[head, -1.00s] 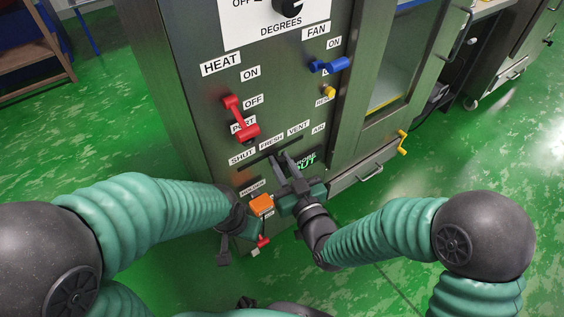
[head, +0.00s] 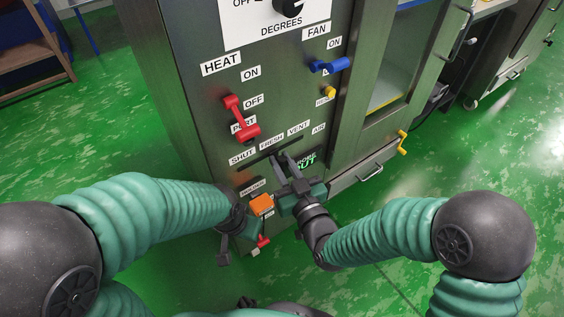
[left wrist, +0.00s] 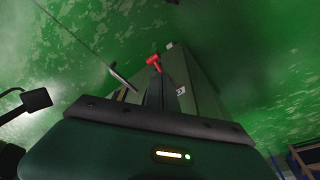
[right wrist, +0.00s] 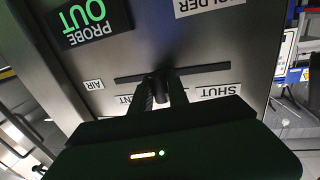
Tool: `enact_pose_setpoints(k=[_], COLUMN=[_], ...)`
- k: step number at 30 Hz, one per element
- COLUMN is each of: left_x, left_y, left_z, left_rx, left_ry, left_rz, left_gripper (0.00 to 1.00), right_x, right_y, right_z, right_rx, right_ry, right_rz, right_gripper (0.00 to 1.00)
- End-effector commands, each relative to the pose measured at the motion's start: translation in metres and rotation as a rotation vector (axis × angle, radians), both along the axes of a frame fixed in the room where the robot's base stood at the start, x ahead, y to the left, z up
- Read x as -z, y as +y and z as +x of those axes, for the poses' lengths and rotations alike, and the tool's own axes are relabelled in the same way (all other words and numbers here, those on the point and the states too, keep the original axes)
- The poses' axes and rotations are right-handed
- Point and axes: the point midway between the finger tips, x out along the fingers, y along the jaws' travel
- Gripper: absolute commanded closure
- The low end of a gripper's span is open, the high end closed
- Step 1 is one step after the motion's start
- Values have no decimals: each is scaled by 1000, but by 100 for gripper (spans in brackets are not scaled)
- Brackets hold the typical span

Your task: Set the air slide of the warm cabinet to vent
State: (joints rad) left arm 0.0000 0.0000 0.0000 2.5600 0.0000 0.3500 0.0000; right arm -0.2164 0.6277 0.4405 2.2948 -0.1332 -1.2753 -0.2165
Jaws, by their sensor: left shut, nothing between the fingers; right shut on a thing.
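The warm cabinet (head: 190,120) has a dark air slide slot on its front, under the labels SHUT (head: 242,156), FRESH (head: 271,143) and VENT (head: 298,129). My right gripper (head: 282,160) is shut on the slide's small dark knob, which stands near the FRESH mark. In the right wrist view the knob (right wrist: 160,86) sits between the fingertips in the slot (right wrist: 205,69). There the fingers cover FRESH and part of VENT. My left gripper (left wrist: 155,88) is shut and empty, low beside the cabinet front, clear of the slide.
A red HEAT handle (head: 240,118) is above the slot and a blue FAN handle (head: 330,65) is higher right. A green PROBE OUT sign (right wrist: 88,17) is close to the slot. An orange block (head: 261,205) and a small red valve (head: 263,241) are low between my arms.

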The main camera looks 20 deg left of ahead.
Motion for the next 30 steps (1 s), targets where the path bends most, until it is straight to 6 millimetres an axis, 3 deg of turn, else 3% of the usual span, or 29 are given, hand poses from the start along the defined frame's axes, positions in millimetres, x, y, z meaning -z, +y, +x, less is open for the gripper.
enact_pose_setpoints(k=[4, 13, 24, 25, 30], left_x=[-1, -7, -7, -7, -7], left_y=[0, 0, 0, 0, 0], left_z=[0, 0, 0, 0, 0], left_rx=[0, 0, 0, 0, 0], left_ry=[0, 0, 0, 0, 0], left_rz=[0, 0, 0, 0, 0], left_gripper=[100, 100, 100, 100, 100], right_x=[-1, -1, -1, -1, -1], right_y=[-9, -47, -54, -54, -54], right_z=[11, 60, 68, 68, 68], right_rx=[7, 7, 9, 9, 7], right_ry=[-2, -2, -2, -2, -2], right_rz=[1, 1, 1, 1, 1], right_gripper=[100, 100, 100, 79, 58])
